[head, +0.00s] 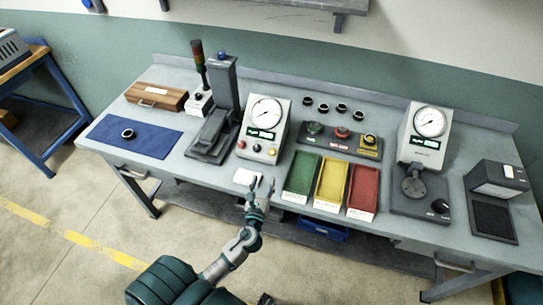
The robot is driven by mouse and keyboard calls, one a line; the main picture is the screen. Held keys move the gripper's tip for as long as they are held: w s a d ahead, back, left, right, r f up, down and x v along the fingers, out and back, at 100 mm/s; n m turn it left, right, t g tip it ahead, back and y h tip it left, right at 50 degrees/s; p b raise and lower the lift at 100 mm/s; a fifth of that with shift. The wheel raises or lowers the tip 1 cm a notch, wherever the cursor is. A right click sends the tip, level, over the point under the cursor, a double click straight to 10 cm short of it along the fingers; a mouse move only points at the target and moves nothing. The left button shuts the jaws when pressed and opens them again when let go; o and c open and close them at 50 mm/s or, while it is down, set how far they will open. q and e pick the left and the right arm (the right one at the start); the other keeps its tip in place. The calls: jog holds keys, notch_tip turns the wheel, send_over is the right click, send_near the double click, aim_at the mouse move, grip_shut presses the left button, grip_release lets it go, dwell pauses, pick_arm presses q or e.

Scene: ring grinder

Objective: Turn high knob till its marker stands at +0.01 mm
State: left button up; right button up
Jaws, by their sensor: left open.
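A grey gauge box (264,130) with a round white dial and a small green-lit display stands at the middle of the bench. Several small round knobs sit along its lower front, among them a red knob (242,144) and a pale knob (257,148). Their markers and labels are too small to read, so I cannot tell which is the high knob. My left gripper (263,183) is open and empty at the bench's front edge, below the gauge box and apart from the knobs. My right gripper is not in view.
Green (302,175), yellow (331,182) and red (363,189) bins stand right of the gripper. A white card (246,176) lies just left of it. A grey press stand (222,95) rises at the left. A second dial gauge (429,123) stands at the right.

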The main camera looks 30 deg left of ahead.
pick_arm(q)
send_near(269, 154)
jog(key=x, duration=0.4)
jog(key=shift+s+a+f, duration=0.1)
jog(key=shift+a+f, duration=0.05)
jog(key=shift+f, duration=0.1)
jog(key=w, duration=0.4)
jog(key=shift+w+d+r, duration=0.25)
jog(key=shift+w+d, duration=0.1)
jog(key=shift+d, duration=0.05)
jog(key=shift+w, duration=0.2)
jog(key=shift+a, duration=0.25)
jog(key=shift+w+a, duration=0.1)
jog(key=shift+a, duration=0.25)
jog(key=shift+a+f, duration=0.3)
jog(key=shift+a, duration=0.35)
jog(key=c, duration=0.6)
jog(key=shift+d, duration=0.15)
jog(key=c, duration=0.4)
jog(key=shift+d+r, duration=0.1)
jog(key=shift+d, duration=0.2)
grip_shut()
jog(key=shift+w+d, duration=0.1)
jog(key=shift+d, duration=0.2)
jog(key=shift+a, duration=0.35)
jog(key=shift+d, duration=0.15)
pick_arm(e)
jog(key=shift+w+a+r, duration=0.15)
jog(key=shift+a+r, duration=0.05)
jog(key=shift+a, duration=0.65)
